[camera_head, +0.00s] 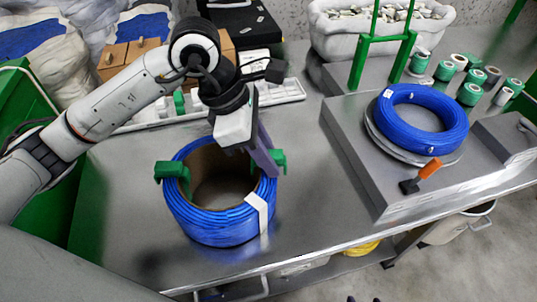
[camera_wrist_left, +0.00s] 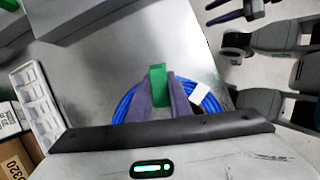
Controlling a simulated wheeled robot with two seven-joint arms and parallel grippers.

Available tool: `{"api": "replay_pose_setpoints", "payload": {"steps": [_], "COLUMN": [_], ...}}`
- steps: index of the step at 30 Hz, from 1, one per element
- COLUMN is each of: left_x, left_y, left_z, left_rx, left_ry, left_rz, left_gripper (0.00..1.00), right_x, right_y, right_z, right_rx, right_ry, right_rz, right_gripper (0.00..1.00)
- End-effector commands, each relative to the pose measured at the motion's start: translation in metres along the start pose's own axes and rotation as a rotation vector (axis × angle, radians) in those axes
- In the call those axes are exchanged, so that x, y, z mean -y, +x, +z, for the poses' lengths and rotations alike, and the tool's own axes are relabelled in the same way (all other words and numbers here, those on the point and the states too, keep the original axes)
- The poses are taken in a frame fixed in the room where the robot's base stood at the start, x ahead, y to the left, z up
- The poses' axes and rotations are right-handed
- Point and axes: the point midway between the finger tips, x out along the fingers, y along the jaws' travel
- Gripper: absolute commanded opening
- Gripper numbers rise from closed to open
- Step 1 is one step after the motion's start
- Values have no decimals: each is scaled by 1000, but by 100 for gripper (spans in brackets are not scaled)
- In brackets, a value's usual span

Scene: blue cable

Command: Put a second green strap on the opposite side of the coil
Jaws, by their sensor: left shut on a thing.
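A blue cable coil (camera_head: 217,226) stands upright on the grey table, with a brown core inside and a white label (camera_head: 258,207) on its front right. One green strap (camera_head: 172,172) sits over the coil's left rim. My left gripper (camera_head: 268,160) is at the right rim, pointing down, shut on a second green strap (camera_head: 279,162). In the left wrist view this strap (camera_wrist_left: 157,73) is between the two purple-grey fingers, with the coil (camera_wrist_left: 205,98) behind. Whether the held strap touches the coil is unclear. Purple finger-like parts, possibly my right gripper (camera_wrist_left: 235,12), show at the top right of that view.
A raised grey platform (camera_head: 352,160) on the right holds another blue coil (camera_head: 421,120) and an orange-and-black tool (camera_head: 422,176). Several green-and-white spools (camera_head: 470,94) stand behind it. A white tray (camera_head: 281,92) lies behind the coil. The table between coil and platform is clear.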

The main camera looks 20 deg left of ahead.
Motion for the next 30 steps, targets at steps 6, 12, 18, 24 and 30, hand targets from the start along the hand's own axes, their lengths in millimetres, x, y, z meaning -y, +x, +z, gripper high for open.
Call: {"api": "replay_pose_setpoints", "payload": {"steps": [6,12,18,24,30], "left_x": [0,0,0,0,0], "left_y": [2,3,4,5,6], "left_z": [-1,-1,-2,-2,-3], "left_rx": [0,0,0,0,0], "left_ry": [0,0,0,0,0], "left_rz": [0,0,0,0,0], "left_gripper": [0,0,0,0,0], "right_x": [0,0,0,0,-1], "right_y": [2,3,4,5,6], "right_z": [2,3,4,5,6], "right_rx": [0,0,0,0,1], "right_ry": [0,0,0,0,0], "right_rz": [0,0,0,0,0], "right_gripper": [41,41,41,41,41]}}
